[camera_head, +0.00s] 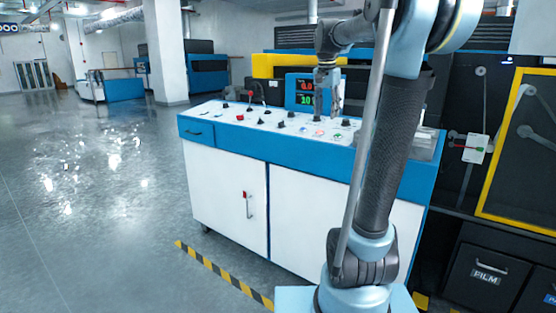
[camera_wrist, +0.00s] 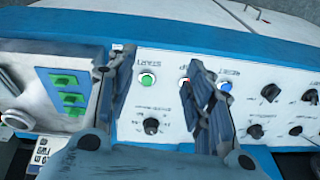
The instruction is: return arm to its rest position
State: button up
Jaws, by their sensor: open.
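My gripper (camera_wrist: 158,78) is open and empty. Its two dark fingers stand apart over the white control panel (camera_wrist: 165,125) in the wrist view. The green START button (camera_wrist: 147,80) shows between the fingers, and a partly covered button shows by the right finger. The blue RESET button (camera_wrist: 226,86) is just right of that finger. In the head view my gripper (camera_head: 337,98) points down above the right part of the blue and white console (camera_head: 225,195). The gap between fingertips and panel cannot be judged.
A screen (camera_head: 304,92) with red and green digits stands behind the panel, close to my gripper. Green switches (camera_wrist: 68,90) sit at the left in the wrist view. A yellow-framed machine (camera_head: 500,150) stands at right. Open floor (camera_head: 90,190) lies at left.

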jog(key=s+f+n+y, duration=0.1)
jog(key=s+f+n, duration=0.7)
jog(key=s+f, duration=2.2)
jog(key=shift+s+d+f+n, duration=0.15)
jog(key=shift+s+d+n, duration=0.2)
jog(key=shift+s, duration=0.5)
